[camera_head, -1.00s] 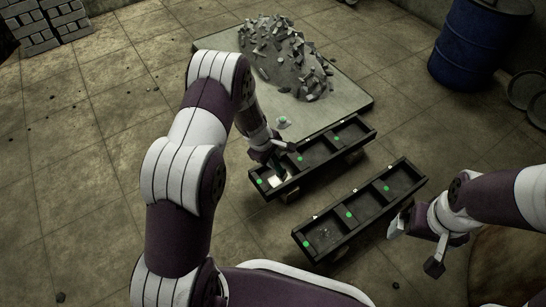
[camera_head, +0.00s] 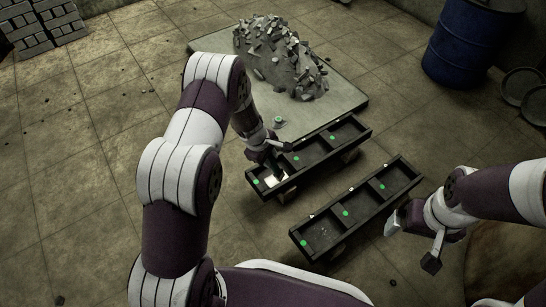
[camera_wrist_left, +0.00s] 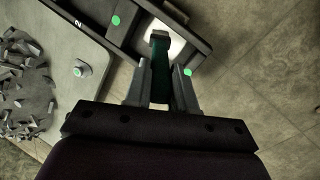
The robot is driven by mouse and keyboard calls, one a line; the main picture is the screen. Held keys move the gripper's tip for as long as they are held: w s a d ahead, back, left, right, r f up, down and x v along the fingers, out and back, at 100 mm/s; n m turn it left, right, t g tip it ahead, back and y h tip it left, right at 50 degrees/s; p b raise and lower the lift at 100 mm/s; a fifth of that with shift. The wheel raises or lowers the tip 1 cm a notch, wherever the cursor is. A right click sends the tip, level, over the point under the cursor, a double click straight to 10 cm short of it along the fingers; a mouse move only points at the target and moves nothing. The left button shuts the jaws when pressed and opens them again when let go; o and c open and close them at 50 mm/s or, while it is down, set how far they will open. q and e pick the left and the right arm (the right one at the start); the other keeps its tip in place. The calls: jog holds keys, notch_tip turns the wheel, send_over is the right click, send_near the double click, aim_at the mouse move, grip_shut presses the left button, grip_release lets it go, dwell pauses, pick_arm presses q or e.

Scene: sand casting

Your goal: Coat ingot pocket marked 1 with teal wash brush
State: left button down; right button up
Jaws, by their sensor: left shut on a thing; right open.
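My left gripper (camera_head: 268,154) is shut on the teal wash brush (camera_wrist_left: 160,68), which points down into the end pocket of the far ingot mould (camera_head: 318,159). That pocket has a bright white floor (camera_wrist_left: 178,46), also showing in the head view (camera_head: 277,178). The brush head lies over the white area; whether it touches the floor I cannot tell. A "2" (camera_wrist_left: 79,23) is marked by the neighbouring pocket; no "1" is readable. My right gripper (camera_head: 412,242) is open and empty, right of the near mould (camera_head: 350,222).
Green dots mark the mould pockets. A grey slab (camera_head: 345,97) behind the moulds bears a heap of rubble (camera_head: 282,58). A small knob (camera_wrist_left: 81,69) stands on the slab near the far mould. A blue barrel (camera_head: 462,45) stands at the back right. The floor at left is mostly clear.

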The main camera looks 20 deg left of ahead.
pick_arm(q)
jog(key=shift+s+r, duration=0.1)
notch_tip(320, 180, up, 5)
jog(key=p, duration=0.5)
jog(key=shift+r, duration=0.1)
jog(key=shift+a, duration=0.1)
